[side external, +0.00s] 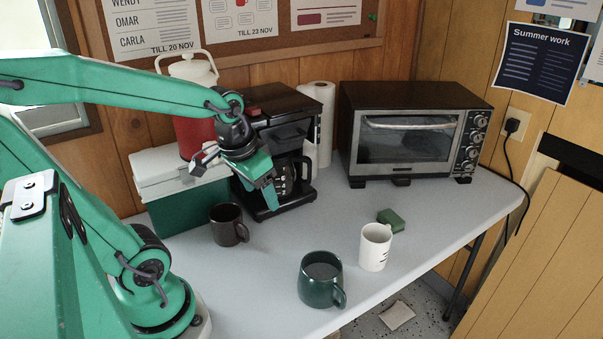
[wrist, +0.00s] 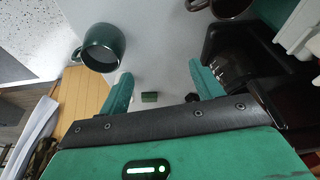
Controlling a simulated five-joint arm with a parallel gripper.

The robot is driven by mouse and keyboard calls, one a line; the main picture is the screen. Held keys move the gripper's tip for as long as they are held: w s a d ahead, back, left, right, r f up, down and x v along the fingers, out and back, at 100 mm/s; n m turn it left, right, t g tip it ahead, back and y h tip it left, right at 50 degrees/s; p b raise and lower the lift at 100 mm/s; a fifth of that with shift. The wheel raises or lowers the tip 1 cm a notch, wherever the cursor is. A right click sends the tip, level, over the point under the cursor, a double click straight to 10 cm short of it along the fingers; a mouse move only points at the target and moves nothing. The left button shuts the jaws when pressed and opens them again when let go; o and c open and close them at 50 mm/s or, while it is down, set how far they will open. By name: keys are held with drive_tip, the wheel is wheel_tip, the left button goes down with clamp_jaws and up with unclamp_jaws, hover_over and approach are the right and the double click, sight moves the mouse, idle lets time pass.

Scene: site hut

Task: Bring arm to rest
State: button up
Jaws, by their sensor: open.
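My gripper (side external: 268,192) is raised above the table in front of the coffee maker. In the wrist view my gripper (wrist: 160,72) shows two green fingers spread apart, with nothing held between them. My arm reaches in from the left in the side view, with its forearm high over the table. The jaws are clear of the dark brown mug (side external: 228,226) and of the green mug (side external: 320,280), which also shows in the wrist view (wrist: 103,48).
A coffee maker (side external: 283,125) stands close behind my gripper. A green and white cooler (side external: 180,195), a red jug (side external: 192,128), a paper roll (side external: 321,120) and a toaster oven (side external: 405,135) line the back. A white mug (side external: 374,248) and green sponge (side external: 391,220) sit on the table (side external: 440,218).

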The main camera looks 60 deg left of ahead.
drive_tip(key=s+d+r+m+t, duration=0.1)
drive_tip(key=s+d+r+t, duration=0.1)
drive_tip(key=d+r, duration=0.3)
drive_tip(key=shift+s+d+m+h, duration=0.25)
drive_tip(key=shift+d+m+h, duration=0.05)
drive_tip(key=shift+d+h, duration=0.1)
